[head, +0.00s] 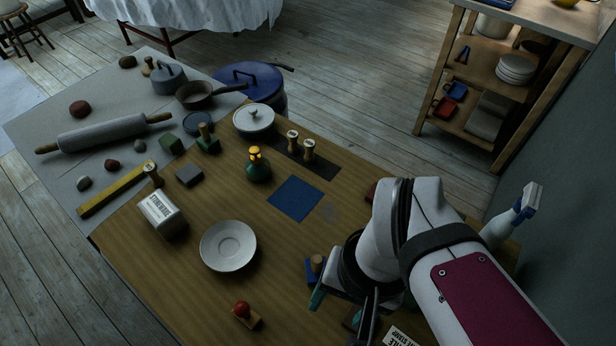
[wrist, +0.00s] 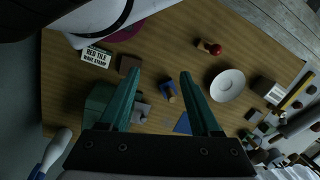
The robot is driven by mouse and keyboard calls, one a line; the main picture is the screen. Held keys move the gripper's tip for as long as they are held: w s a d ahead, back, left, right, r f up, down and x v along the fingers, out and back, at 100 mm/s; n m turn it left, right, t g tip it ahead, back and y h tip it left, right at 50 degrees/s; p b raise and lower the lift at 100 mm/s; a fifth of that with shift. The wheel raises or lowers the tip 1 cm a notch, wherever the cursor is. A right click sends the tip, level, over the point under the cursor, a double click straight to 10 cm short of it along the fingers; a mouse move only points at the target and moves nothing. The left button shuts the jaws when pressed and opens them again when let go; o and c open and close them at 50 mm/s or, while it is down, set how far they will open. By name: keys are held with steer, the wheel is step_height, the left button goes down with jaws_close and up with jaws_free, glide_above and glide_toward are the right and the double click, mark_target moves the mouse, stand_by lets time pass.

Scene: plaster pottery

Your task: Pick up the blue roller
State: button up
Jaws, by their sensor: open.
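A small blue item with a round wooden knob, perhaps the blue roller (head: 309,272), stands on the wooden table in the head view, just left of my gripper. It also shows in the wrist view (wrist: 165,88), lying in the gap between my fingers as seen from above. Its underside is hidden, so I cannot confirm that it is a roller. My gripper (wrist: 160,76) is open, with two teal fingers spread wide and nothing between them in their grasp. It hangs above the table, apart from the blue item. In the head view my arm partly hides the fingers.
A red-knobbed stamp (head: 244,313) and a white saucer (head: 228,262) lie to the left. A flat blue square (head: 296,199) lies behind. A labelled card (wrist: 97,56), a brown block (wrist: 129,65) and a dark green object (wrist: 98,104) are close by. A spray bottle (head: 505,222) stands right.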

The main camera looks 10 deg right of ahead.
steer(key=w+f+n+g+h, duration=0.1)
steer(key=w+n+g+h, duration=0.25)
steer(key=n, duration=0.35)
steer(key=n+t+h, duration=0.6)
steer(key=n+h, duration=0.6)
steer(key=n, duration=0.6)
glide_toward(317, 268)
steer(key=x, duration=0.9)
steer(key=w+f+x, duration=0.1)
steer(key=x, duration=0.3)
steer(key=shift+a+f, duration=0.1)
steer(key=shift+f, duration=0.1)
steer(key=shift+w+d+f, duration=0.1)
steer(key=shift+d+f, duration=0.05)
steer(key=shift+d, duration=0.15)
jaws_close()
